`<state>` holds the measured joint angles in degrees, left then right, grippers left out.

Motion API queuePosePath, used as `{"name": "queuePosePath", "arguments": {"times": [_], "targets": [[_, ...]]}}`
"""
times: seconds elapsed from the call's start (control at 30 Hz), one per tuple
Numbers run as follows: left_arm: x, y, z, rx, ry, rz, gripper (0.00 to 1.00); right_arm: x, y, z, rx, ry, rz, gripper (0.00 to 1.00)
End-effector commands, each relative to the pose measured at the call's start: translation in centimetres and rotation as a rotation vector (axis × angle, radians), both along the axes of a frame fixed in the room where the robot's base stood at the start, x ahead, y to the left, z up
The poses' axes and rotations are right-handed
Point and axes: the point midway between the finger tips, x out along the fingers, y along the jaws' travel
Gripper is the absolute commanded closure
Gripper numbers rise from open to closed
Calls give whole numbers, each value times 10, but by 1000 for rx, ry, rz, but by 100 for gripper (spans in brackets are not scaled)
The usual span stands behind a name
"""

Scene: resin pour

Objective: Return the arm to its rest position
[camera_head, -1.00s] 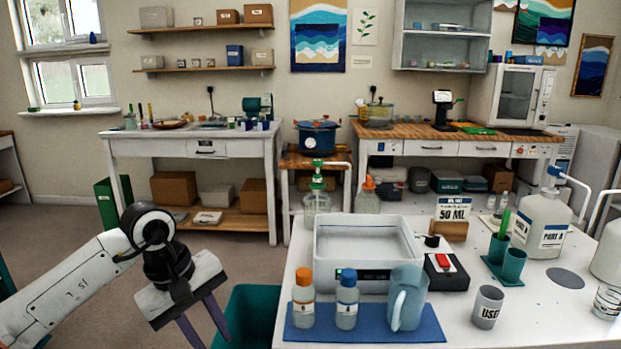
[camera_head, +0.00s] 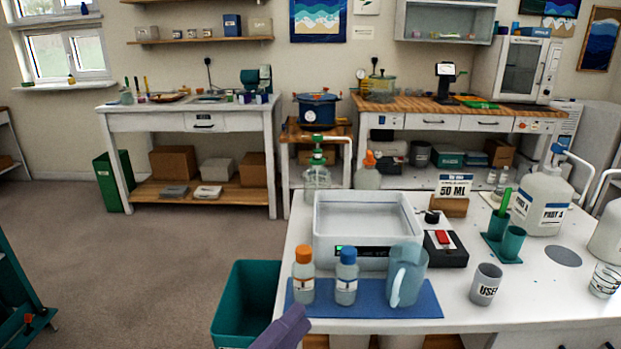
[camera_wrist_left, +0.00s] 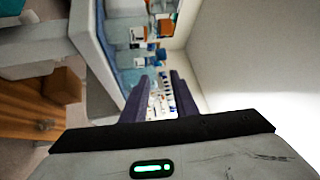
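My left gripper (camera_head: 280,328) shows only as a purple finger at the bottom edge of the head view, in front of the white bench's near left corner. The rest of that arm is out of the picture. In the left wrist view, the two dark fingers of my left gripper (camera_wrist_left: 160,88) stand apart with nothing held between them. Bottles and part of the bench show beyond them. My right gripper is in neither view.
The white bench (camera_head: 460,308) holds a blue mat (camera_head: 420,300) with two bottles and a jug (camera_head: 407,275), and a grey-white tray unit (camera_head: 365,255). A teal bin (camera_head: 247,285) stands left of the bench. Open floor (camera_head: 150,265) lies further left.

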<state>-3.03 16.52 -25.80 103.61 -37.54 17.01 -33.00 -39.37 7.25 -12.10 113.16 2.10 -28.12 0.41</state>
Motion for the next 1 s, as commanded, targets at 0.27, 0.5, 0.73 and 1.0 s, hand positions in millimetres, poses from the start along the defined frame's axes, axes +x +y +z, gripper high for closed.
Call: {"name": "queuePosePath", "arguments": {"times": [0.27,0.5,0.73,1.0], "targets": [[-68,100,-175,-651,972,434,74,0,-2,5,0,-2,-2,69],[-162,124,-256,-965,1411,686,74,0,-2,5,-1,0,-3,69],[-189,127,-272,-1042,1513,751,74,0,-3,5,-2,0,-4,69],[-188,127,-272,-1039,1510,750,74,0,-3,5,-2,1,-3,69]]}}
